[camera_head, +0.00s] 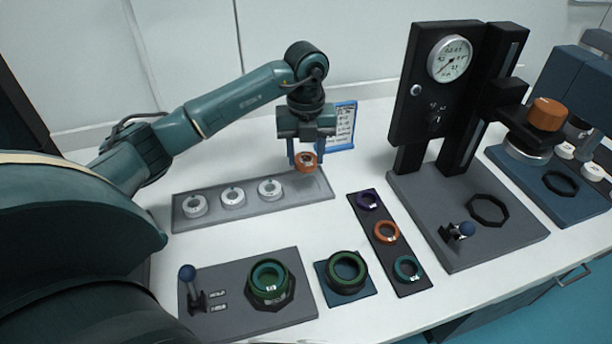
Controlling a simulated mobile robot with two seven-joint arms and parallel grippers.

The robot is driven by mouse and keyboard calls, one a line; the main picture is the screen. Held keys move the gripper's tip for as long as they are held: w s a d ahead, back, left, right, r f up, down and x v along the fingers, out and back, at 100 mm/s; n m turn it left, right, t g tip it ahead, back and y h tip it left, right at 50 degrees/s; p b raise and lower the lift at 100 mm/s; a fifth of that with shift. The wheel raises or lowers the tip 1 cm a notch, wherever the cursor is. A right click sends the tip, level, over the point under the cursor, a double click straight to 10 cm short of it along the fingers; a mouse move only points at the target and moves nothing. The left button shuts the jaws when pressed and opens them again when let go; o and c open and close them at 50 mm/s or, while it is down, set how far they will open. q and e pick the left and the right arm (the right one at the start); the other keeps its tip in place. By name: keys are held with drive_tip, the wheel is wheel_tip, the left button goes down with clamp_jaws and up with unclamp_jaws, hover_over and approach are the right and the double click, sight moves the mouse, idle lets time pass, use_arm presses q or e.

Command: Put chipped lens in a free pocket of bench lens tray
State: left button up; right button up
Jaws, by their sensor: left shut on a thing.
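My left gripper (306,150) points down and is shut on an orange ring-shaped lens (306,162), above the right end of a long grey tray (252,211). Three white round pieces (233,197) sit in this tray toward its left and middle; its right end shows no piece, though the gripper and lens partly cover it. A chip on the lens is too small to make out. A narrow dark tray (411,285) holds a purple, an orange (386,232) and a teal ring. Which tray is the bench lens tray is not marked. My right gripper is out of view.
A blue-framed sign (343,126) stands just behind the gripper. A dark press with a dial gauge (450,59) rises at right.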

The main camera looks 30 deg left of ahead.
sight(306, 186)
use_arm(q)
drive_tip(key=shift+f, duration=3.15)
drive_tip(key=shift+f, duration=0.1)
drive_tip(key=o, duration=0.9)
drive_tip(key=shift+o, duration=0.2)
wheel_tip(306, 186, up, 12)
drive_tip(key=shift+r+b, duration=0.15)
drive_tip(key=shift+b, duration=0.15)
